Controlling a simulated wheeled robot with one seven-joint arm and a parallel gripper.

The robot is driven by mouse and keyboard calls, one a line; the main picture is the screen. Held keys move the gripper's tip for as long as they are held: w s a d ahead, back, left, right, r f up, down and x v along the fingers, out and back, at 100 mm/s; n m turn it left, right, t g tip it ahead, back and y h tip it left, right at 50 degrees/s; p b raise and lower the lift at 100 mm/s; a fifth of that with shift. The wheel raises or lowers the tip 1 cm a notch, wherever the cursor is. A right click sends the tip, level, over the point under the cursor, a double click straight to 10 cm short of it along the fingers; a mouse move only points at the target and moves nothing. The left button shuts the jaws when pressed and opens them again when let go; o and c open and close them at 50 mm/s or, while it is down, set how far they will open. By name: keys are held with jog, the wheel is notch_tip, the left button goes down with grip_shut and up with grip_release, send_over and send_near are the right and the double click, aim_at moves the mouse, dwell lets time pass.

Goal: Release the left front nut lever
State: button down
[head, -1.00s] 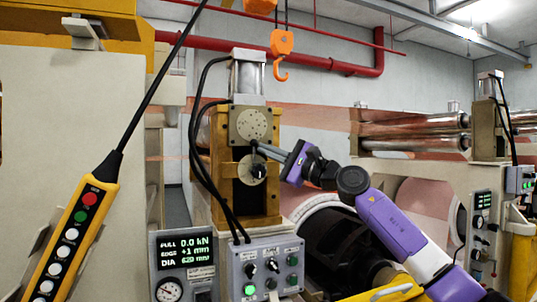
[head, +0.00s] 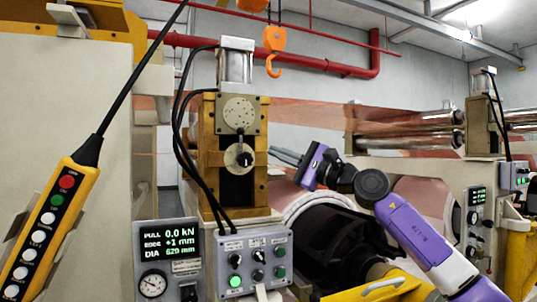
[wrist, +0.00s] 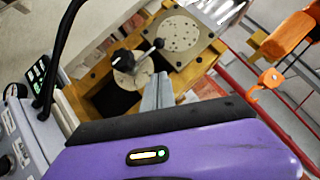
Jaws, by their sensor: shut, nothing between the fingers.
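The wrist view shows the black hub (wrist: 122,60) and the lever's ball end (wrist: 158,43). My gripper (head: 273,153) is to the right of the lever, apart from it in the head view. Its grey fingers (wrist: 158,90) are together and empty, pointing toward the housing. The fingers cover part of the housing in the wrist view.
A larger perforated disc (head: 240,114) is above the lever. Black hoses (head: 180,130) run down the housing's left side to a switch box (head: 255,262). A yellow pendant (head: 50,225) hangs at left. An orange hook (head: 273,55) hangs above.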

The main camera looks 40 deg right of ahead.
jog(key=b+v, duration=0.1)
jog(key=v, duration=0.4)
jog(key=shift+s+d+f, duration=0.2)
jog(key=shift+s+d, duration=0.05)
jog(key=shift+s, duration=0.05)
jog(key=shift+m, duration=0.3)
